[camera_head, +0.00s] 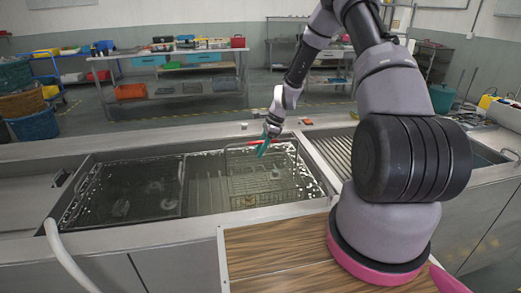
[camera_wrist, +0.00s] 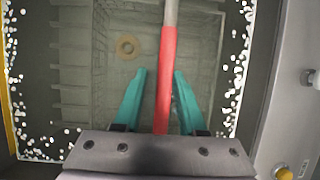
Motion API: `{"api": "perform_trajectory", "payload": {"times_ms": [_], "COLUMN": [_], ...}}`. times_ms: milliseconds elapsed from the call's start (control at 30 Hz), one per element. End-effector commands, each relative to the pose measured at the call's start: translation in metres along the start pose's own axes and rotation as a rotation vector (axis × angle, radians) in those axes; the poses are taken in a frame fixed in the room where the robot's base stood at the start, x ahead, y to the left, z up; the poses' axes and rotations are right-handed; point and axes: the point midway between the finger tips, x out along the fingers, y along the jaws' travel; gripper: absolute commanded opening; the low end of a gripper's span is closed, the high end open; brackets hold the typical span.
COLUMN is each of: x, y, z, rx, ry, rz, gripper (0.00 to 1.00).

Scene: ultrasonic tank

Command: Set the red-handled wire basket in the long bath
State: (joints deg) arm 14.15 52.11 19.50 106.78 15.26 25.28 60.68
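The long bath (camera_head: 190,221) is filled with clear liquid and runs across the middle of the head view. The wire basket (camera_head: 262,183) sits in its right part, with its lower body under the surface. The wrist view looks down into the basket. Its red handle (camera_wrist: 165,85) lies between the two teal fingers of my gripper (camera_wrist: 160,88), nearer the right finger. A gap shows beside the left finger, so my gripper looks open around the handle. In the head view my gripper (camera_head: 264,148) is above the basket and covers most of the handle.
A tan ring (camera_wrist: 128,46) shows below in the wrist view. White specks line the bath's edges. A wooden board (camera_head: 275,255) is in front. Shelves (camera_head: 170,75) stand far behind.

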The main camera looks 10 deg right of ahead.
Motion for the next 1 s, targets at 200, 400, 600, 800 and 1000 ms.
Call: {"api": "perform_trajectory", "payload": {"times_ms": [200, 400, 600, 800, 1000], "x": [0.0, -0.007, -0.042, -0.084, -0.112], "y": [0.0, -0.001, -0.002, -0.001, 0.0], "z": [0.0, 0.0, 0.0, 0.0, 0.0], "rx": [0.0, 0.0, 0.0, 0.0, 0.0], "ry": [0.0, 0.001, 0.002, 0.002, 0.001], "rz": [0.0, -0.001, -0.005, -0.003, -0.001], "gripper": [0.47, 0.47, 0.47, 0.47, 0.47]}}
